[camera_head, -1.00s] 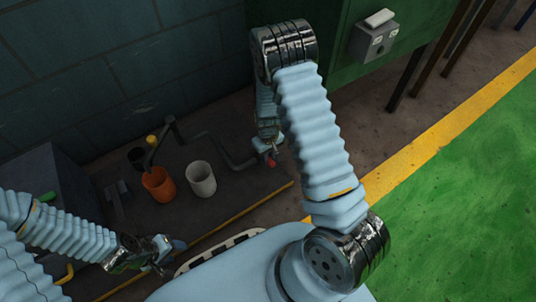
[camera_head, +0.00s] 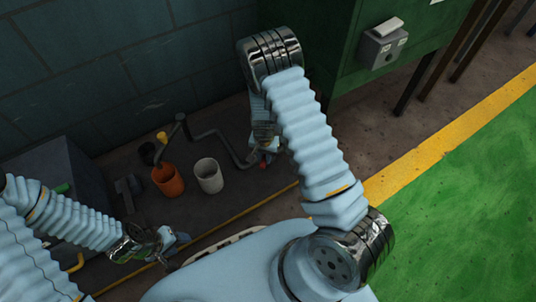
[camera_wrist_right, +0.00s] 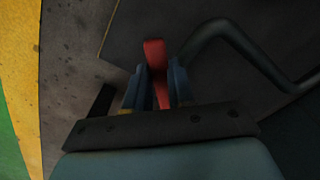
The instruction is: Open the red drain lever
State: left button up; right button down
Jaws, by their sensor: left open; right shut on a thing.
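The red drain lever (camera_wrist_right: 155,55) shows in the right wrist view between the two blue-grey fingers of my right gripper (camera_wrist_right: 160,88), which is shut on it. In the head view, only a small bit of red (camera_head: 263,165) shows by the right gripper (camera_head: 263,155); the arm hides most of the lever. My left gripper (camera_head: 172,240) is open and empty at lower left, in front of the cups and apart from them.
A dark bent pipe or crank (camera_head: 215,137) runs beside the right gripper. An orange cup (camera_head: 168,184) and a white cup (camera_head: 209,178) stand on the dark surface. A green cabinet (camera_head: 385,95) stands at the right, and a dark wall behind.

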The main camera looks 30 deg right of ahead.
jog(key=shift+w+a+m+p, duration=0.25)
jog(key=shift+w+m+p, duration=0.2)
jog(key=shift+m, duration=1)
jog(key=shift+w+a+m+p, duration=0.3)
jog(key=shift+w+m, duration=0.3)
jog(key=shift+m, duration=0.9)
jog(key=shift+w+a+m+p, duration=0.2)
jog(key=shift+w+m+p, duration=0.25)
jog(key=shift+m, duration=1)
jog(key=shift+w, duration=0.1)
jog(key=c, duration=1)
grip_release()
jog(key=shift+o, duration=0.2)
notch_tip(320, 180, up, 14)
jog(key=p, duration=0.2)
jog(key=shift+p, duration=0.3)
jog(key=shift+f, duration=0.1)
